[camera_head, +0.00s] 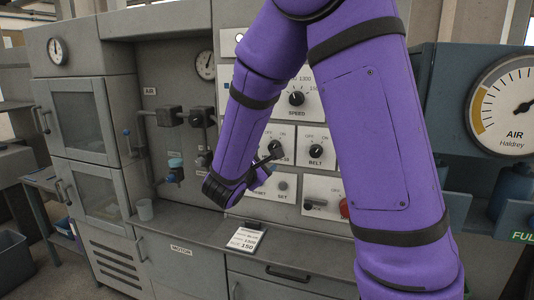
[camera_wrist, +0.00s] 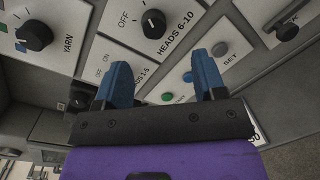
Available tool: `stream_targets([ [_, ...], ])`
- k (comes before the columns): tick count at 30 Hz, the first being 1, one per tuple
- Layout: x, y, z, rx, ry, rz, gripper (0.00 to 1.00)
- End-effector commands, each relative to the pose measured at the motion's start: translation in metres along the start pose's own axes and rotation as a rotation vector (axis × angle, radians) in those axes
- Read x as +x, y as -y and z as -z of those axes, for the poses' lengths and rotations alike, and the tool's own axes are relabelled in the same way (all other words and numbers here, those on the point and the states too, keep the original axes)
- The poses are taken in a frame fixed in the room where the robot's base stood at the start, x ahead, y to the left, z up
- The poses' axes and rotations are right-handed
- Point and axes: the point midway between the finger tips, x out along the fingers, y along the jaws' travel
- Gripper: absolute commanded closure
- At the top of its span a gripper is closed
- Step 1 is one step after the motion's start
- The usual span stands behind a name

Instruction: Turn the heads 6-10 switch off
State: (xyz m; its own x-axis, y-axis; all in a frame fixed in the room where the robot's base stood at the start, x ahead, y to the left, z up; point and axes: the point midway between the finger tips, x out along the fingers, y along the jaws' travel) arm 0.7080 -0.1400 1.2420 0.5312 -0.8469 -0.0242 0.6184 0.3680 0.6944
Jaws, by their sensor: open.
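The heads 6-10 switch (camera_wrist: 154,23) is a round black knob on a white plate near the top of the wrist view. "OFF" is printed to its left; which way the knob points is hard to tell. In the head view the knob (camera_head: 275,147) shows just above my gripper, with its plate partly hidden by my arm. My gripper (camera_wrist: 163,64) has its two blue fingers spread apart with nothing between them. The fingertips lie below the knob in the wrist view, apart from it. The gripper also shows in the head view (camera_head: 265,174), in front of the panel.
The belt knob (camera_head: 316,151) sits right of the switch, with the speed knob (camera_head: 296,98) above. A heads 1-5 knob (camera_wrist: 81,96), a yarn knob (camera_wrist: 33,36), a green button (camera_wrist: 168,97) and a grey set button (camera_wrist: 219,49) are close by.

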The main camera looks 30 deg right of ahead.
Motion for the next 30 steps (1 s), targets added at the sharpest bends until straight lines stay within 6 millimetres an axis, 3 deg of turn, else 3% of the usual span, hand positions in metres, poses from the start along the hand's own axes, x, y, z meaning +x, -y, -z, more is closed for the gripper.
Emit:
stream_targets([
  [8, 0.012, -0.005, 0.011, -0.022, -0.009, -0.047, 0.36],
  [21, 0.085, -0.008, 0.011, -0.023, -0.008, -0.045, 0.36],
  [30, 0.106, -0.01, 0.011, -0.022, -0.01, -0.046, 0.36],
])
